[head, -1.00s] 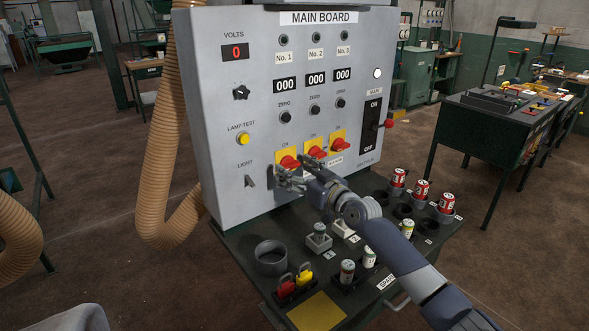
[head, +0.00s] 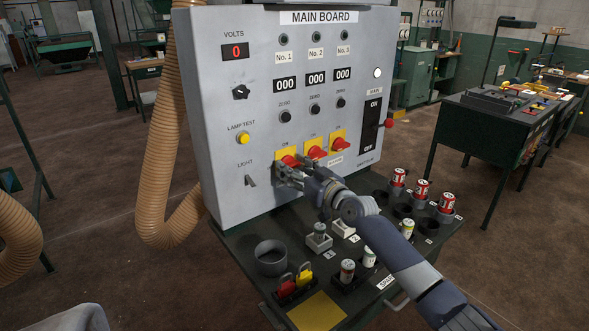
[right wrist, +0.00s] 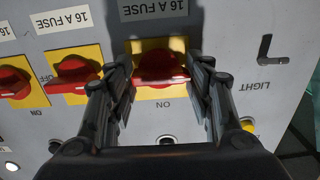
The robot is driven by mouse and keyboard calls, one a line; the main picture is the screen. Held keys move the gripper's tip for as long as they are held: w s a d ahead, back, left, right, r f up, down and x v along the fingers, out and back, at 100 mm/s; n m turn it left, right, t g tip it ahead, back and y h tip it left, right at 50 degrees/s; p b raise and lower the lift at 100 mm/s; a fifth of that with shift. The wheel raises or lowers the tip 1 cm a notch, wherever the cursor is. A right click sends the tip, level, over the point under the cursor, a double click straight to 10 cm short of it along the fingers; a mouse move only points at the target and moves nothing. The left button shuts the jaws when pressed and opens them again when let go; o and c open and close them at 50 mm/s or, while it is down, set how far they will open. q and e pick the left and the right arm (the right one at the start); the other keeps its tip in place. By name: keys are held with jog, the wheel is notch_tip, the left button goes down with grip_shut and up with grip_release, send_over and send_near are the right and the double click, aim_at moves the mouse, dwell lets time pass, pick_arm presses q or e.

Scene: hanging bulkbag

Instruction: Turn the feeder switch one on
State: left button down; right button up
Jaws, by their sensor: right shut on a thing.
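Feeder switch one (head: 289,161) is the leftmost of three red rotary knobs on yellow plates, low on the grey main board. It also shows in the right wrist view (right wrist: 160,68), upside down, with its handle lying crosswise and the ON label on the near side. My right gripper (head: 284,176) is at this knob, and in the right wrist view its fingers lie on both sides of the red handle, shut on it. The fingers cover part of the plate. My left gripper is not in view.
The second knob (head: 315,152) and third knob (head: 338,145) sit close to the right. The light toggle (head: 250,181) is just left of the gripper. Below, a shelf holds a grey cup (head: 270,258), padlocks and several fuses.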

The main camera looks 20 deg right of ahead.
jog(key=m, duration=0.8)
jog(key=shift+r+m, duration=0.1)
jog(key=shift+m, duration=0.2)
jog(key=m+p, duration=0.1)
jog(key=m, duration=0.3)
jog(key=shift+m, duration=0.3)
jog(key=shift+m+p, duration=1)
jog(key=shift+m, duration=1.3)
jog(key=o, duration=1.1)
jog(key=shift+c, duration=0.2)
